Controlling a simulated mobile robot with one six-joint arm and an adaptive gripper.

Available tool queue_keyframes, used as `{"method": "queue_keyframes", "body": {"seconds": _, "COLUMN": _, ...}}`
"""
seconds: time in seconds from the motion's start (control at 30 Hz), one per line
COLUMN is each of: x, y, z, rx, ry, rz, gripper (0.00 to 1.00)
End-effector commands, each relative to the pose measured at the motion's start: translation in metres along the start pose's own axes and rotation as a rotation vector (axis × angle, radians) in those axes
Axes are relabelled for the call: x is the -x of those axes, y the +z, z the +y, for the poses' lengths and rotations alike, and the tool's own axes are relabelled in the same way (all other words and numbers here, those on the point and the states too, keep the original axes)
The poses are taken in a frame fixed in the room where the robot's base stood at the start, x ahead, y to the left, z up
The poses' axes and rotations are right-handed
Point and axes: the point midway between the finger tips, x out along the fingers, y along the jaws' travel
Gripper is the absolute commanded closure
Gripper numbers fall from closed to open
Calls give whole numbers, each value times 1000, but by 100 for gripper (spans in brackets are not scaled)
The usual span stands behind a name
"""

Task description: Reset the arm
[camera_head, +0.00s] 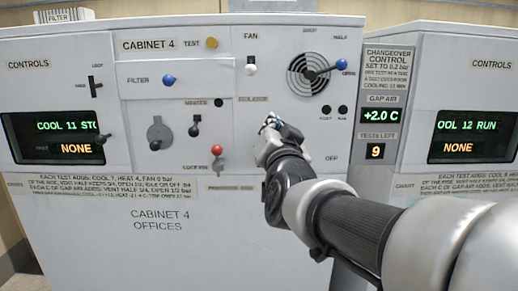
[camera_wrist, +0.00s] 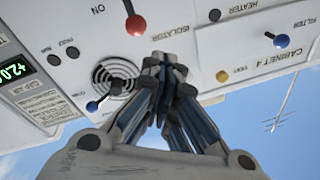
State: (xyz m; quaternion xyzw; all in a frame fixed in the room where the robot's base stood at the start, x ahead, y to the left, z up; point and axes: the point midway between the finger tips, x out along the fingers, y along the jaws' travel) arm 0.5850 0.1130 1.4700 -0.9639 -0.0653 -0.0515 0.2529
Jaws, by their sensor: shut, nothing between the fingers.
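My gripper (camera_head: 270,124) is shut and empty in front of the right half of cabinet 4 (camera_head: 160,250) in the head view. My arm reaches in from the lower right. In the wrist view my gripper's fingertips (camera_wrist: 164,60) are together, with nothing between them. The panel is behind them, seen upside down. A red knob (camera_wrist: 135,25) and the round vent (camera_wrist: 107,72) lie left of the fingers in that view. I cannot tell how far the fingertips are from the panel. My gripper and forearm hide part of the panel's lower right.
The panel carries a blue filter knob (camera_head: 169,80), a yellow test knob (camera_head: 211,43), a white-tipped fan switch (camera_head: 250,69), a red-tipped lever (camera_head: 217,150) and a blue-tipped vent lever (camera_head: 341,65). The gap display (camera_head: 380,116) reads +2.0 C; tests left (camera_head: 375,152) reads 9.

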Motion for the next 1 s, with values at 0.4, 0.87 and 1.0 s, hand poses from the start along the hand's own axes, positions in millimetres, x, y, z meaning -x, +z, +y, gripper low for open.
{"method": "queue_keyframes", "body": {"seconds": 0.4, "x": 185, "y": 106, "z": 106, "rx": 264, "ry": 204, "rz": -695, "gripper": 100}}
{"method": "queue_keyframes", "body": {"seconds": 0.87, "x": 378, "y": 166, "z": 181, "rx": 376, "ry": 409, "rz": -1205, "gripper": 100}}
{"method": "queue_keyframes", "body": {"seconds": 1.0, "x": 390, "y": 169, "z": 184, "rx": 381, "ry": 422, "rz": -1238, "gripper": 100}}
